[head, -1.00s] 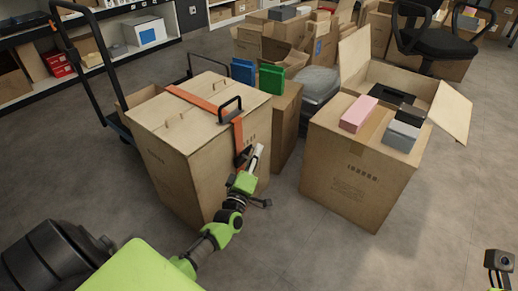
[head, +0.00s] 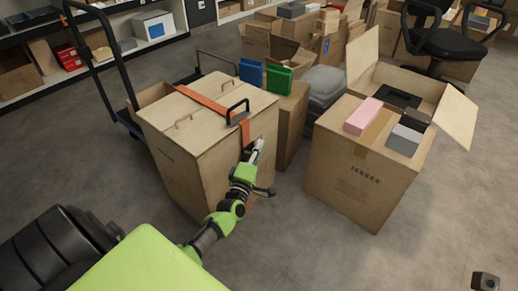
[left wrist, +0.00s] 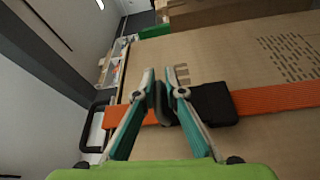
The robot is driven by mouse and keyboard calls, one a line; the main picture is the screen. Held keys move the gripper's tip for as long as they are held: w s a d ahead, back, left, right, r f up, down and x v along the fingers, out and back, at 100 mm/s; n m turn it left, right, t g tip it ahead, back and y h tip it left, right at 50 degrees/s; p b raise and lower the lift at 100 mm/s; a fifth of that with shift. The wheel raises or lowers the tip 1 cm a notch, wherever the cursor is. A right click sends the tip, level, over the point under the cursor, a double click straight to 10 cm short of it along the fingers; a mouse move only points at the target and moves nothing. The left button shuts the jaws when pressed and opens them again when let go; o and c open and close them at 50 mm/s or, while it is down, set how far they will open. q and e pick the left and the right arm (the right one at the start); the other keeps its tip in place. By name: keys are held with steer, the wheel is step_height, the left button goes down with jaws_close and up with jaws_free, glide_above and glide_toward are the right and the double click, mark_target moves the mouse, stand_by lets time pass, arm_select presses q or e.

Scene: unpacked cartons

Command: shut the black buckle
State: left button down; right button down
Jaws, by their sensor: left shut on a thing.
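The black buckle (left wrist: 212,104) sits on an orange strap (left wrist: 275,98) that runs across the side of a closed carton, as the left wrist view shows. In the head view the strap (head: 205,100) crosses the carton's top (head: 185,122) and goes down its side; the buckle is mostly hidden there by my gripper. My left gripper (left wrist: 158,82) is at the buckle, its fingers closed around a dark part of it. In the head view the left gripper (head: 257,150) is against the carton's right side.
A dark trolley frame (head: 95,70) is behind left. The floor in front is clear.

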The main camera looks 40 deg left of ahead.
arm_select(q)
steer(key=c, duration=2.2)
jaws_free()
steer(key=shift+w+a+r, duration=0.1)
steer(key=shift+a+r, duration=0.3)
steer(key=shift+r, duration=0.25)
steer(key=shift+f, duration=0.15)
steer(key=shift+d+f, duration=0.1)
steer(key=shift+s, duration=0.2)
steer(key=v, duration=1.1)
steer(key=shift+s+d+f, duration=0.15)
steer(key=shift+s+d, duration=0.1)
steer(key=shift+s, duration=0.1)
